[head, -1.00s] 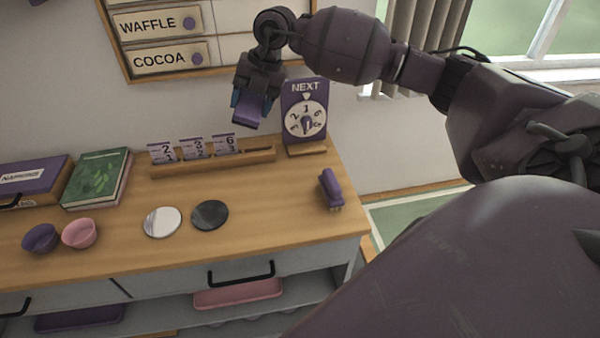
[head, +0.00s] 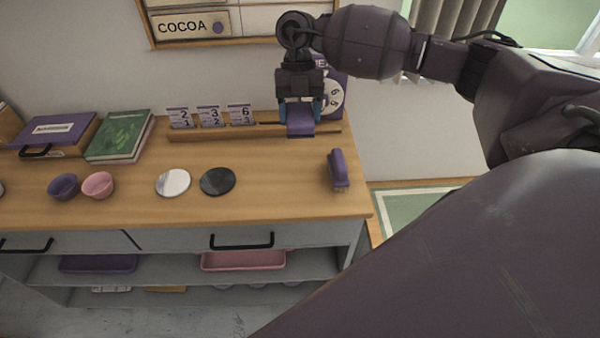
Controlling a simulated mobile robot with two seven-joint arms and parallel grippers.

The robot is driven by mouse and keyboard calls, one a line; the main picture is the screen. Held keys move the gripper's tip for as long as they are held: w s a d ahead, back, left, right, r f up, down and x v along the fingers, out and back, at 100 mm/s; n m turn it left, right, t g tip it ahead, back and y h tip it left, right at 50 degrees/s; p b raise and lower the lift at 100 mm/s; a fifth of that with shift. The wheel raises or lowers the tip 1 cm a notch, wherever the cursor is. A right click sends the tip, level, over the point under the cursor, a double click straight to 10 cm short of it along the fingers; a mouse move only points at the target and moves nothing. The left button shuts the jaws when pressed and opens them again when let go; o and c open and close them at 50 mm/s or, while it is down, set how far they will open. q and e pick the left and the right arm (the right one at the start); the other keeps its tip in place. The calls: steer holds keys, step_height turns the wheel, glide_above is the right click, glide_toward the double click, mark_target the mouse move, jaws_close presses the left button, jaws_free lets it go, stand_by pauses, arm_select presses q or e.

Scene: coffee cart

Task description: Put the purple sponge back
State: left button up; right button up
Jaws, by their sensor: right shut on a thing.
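My right gripper (head: 300,106) is shut on the purple sponge (head: 301,122), a small purple block between its blue-tipped fingers. The sponge is at the right end of the wooden card rail (head: 215,132), in front of the NEXT dial sign (head: 333,97). I cannot tell whether it touches the rail or the counter. The gripper hides much of the dial sign. My left gripper is not in view.
A white disc (head: 173,183), black disc (head: 217,181), purple bowl (head: 63,187), pink bowl (head: 98,186) and green book (head: 120,136) are farther left.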

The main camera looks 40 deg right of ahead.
mark_target(300, 182)
step_height(300, 182, down, 18)
steer(key=shift+r, duration=0.1)
stand_by(0.5)
steer(key=o, duration=0.9)
steer(key=shift+c, duration=0.2)
steer(key=b+v, duration=0.1)
steer(key=v, duration=1.1)
